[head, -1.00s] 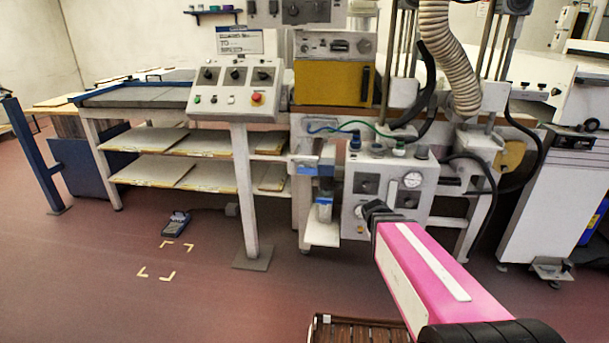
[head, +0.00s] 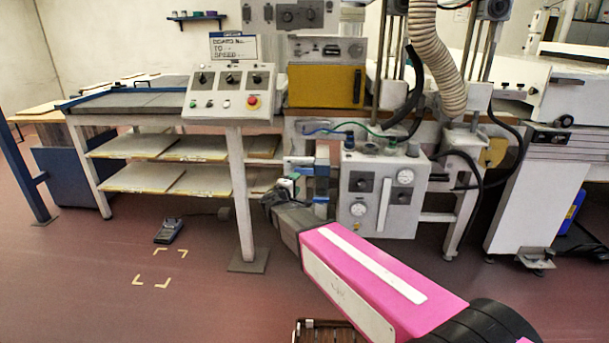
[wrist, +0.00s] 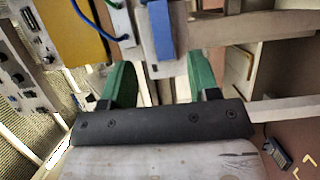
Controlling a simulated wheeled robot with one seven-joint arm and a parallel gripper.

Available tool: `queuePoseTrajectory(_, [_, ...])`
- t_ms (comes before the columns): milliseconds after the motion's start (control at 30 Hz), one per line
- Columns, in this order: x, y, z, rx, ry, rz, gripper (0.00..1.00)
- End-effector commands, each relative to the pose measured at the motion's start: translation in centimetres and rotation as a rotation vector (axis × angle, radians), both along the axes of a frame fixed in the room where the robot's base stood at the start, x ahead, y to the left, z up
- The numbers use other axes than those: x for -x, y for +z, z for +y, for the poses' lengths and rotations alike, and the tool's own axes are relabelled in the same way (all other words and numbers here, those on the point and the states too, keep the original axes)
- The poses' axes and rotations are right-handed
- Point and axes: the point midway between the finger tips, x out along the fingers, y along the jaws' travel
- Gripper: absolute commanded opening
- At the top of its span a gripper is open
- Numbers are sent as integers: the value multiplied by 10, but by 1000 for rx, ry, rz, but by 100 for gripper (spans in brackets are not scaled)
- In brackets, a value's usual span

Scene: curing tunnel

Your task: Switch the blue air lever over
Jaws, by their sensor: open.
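The blue lever (wrist: 162,32) shows in the upper middle of the wrist view as a flat blue bar on a pale fitting. In the head view a blue piece (head: 299,160) is at the air unit left of the grey gauge box, partly covered by my gripper. My gripper (wrist: 160,62) is open, with its two green fingers apart. In the wrist picture the lever appears ahead of the gap between them; I see no contact. In the head view my gripper (head: 287,187) is in front of and just below the air unit.
The grey box with gauges (head: 378,195) stands just right of my gripper. A control-panel post (head: 240,195) is close on the left. Blue and green hoses (head: 345,130) run above. A foot pedal (head: 169,231) lies on the open floor at left.

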Motion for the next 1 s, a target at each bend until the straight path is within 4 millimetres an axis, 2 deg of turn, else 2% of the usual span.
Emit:
queuePoseTrajectory(400, [-64,-1,-29,-2,-5,1,55])
queuePoseTrajectory(533, [-80,-1,-36,-1,-3,3,55])
queuePoseTrajectory(700, [-91,-1,-43,-1,-4,3,55])
queuePoseTrajectory(1000, [-93,-1,-44,-1,-3,3,55])
